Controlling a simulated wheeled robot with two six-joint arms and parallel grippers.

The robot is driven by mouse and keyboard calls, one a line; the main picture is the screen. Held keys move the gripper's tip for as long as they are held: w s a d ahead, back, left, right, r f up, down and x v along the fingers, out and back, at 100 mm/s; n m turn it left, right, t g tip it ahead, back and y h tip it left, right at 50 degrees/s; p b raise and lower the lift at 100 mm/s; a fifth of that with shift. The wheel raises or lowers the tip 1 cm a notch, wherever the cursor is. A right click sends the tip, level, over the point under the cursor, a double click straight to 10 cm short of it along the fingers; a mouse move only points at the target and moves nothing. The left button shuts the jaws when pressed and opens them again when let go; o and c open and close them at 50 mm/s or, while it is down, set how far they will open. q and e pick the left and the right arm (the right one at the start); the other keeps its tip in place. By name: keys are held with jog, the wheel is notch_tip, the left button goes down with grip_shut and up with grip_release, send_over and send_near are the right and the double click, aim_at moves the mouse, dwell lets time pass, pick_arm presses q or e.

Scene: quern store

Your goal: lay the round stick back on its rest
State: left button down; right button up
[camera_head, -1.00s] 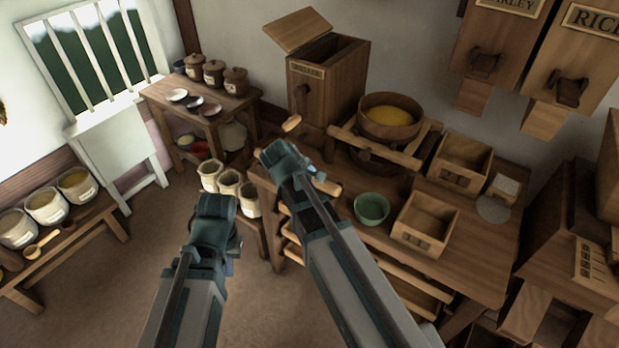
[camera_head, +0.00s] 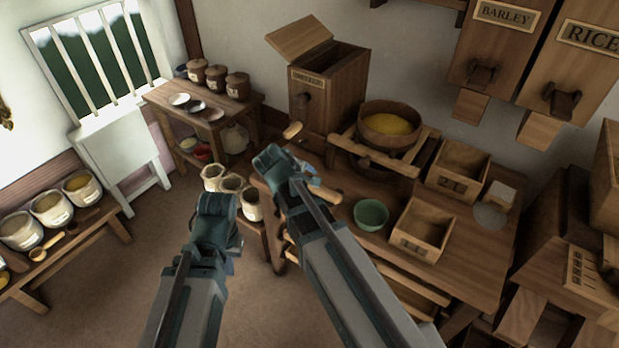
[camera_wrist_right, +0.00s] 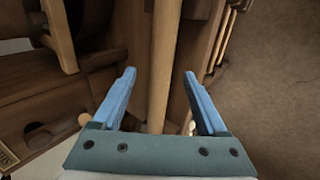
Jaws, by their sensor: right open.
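The round stick is a pale wooden rod (camera_wrist_right: 163,60). In the right wrist view it runs down the middle of the picture, between my right gripper's fingers. My right gripper (camera_wrist_right: 160,76) is open, its two blue fingers apart on either side of the stick. In the head view a short length of the stick (camera_head: 326,193) seems to show beside my right wrist, near the table's left edge; my arm hides the remainder. My left gripper (camera_head: 230,263) hangs low over the floor, left of the table, away from the stick. Its fingers are mostly hidden. I cannot make out the rest clearly.
The wooden table (camera_head: 470,262) holds a quern (camera_head: 388,140) with yellow grain, a green bowl (camera_head: 371,214) and two open wooden boxes (camera_head: 420,232). A wooden hopper (camera_head: 328,95) stands behind. Several pale sacks (camera_head: 231,184) stand left of the table. Floor at the front left is clear.

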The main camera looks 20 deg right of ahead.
jog(key=p+v, duration=0.6)
jog(key=v, duration=0.3)
jog(key=shift+a+r+p, duration=0.2)
jog(key=shift+r+p, duration=0.1)
jog(key=shift+s, duration=0.1)
jog(key=s+a+f+m+g+y+p, duration=0.1)
jog(key=s+a+m+g+y, duration=0.1)
jog(key=s+a, duration=0.2)
jog(key=s+a+f+m+g+y+p, duration=0.1)
jog(key=s+a, duration=0.4)
jog(key=s, duration=0.5)
jog(key=shift+s+m+g+y, duration=0.4)
jog(key=shift+g+y, duration=0.3)
jog(key=shift+g, duration=0.2)
